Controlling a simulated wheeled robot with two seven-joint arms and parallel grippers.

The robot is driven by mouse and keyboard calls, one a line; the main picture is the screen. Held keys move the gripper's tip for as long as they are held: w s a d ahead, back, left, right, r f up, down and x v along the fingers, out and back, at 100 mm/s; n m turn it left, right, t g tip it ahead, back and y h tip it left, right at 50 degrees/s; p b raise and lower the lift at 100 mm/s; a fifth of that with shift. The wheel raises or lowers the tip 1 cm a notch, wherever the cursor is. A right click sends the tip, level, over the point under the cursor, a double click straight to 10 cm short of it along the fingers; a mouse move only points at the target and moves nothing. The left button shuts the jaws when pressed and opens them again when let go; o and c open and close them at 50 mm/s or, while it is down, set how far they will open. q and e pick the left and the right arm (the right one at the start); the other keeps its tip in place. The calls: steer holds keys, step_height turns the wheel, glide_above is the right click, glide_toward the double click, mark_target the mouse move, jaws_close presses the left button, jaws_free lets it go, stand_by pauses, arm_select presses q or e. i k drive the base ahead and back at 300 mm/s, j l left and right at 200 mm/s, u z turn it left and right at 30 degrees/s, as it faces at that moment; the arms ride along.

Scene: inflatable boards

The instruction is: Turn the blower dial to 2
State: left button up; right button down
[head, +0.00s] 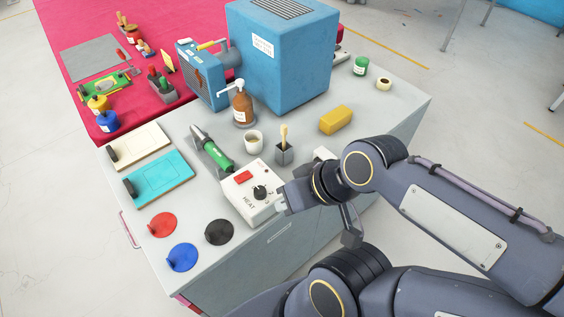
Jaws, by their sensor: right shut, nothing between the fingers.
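The white control box (250,200) stands near the front edge of the grey bench top. It has a red switch (243,177), a black dial (260,192) and the printed word HEAT. The dial's setting is too small to read. My right gripper (281,205) is shut and empty, with its fingertips close to the right side of the box, near the dial. I cannot tell whether it touches the box. My left gripper is not in view.
A green-handled hot-air tool (218,157) lies behind the box. A small brush pot (284,154), a yellow block (336,120) and a large blue machine (285,60) stand farther back. Red, blue and black discs (219,232) lie to the left.

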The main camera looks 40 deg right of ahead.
mark_target(260, 192)
steer(key=l+z, duration=0.15)
steer(key=z, duration=0.3)
steer(key=l+z, duration=0.15)
steer(key=z, duration=0.25)
steer(key=k+l, duration=0.05)
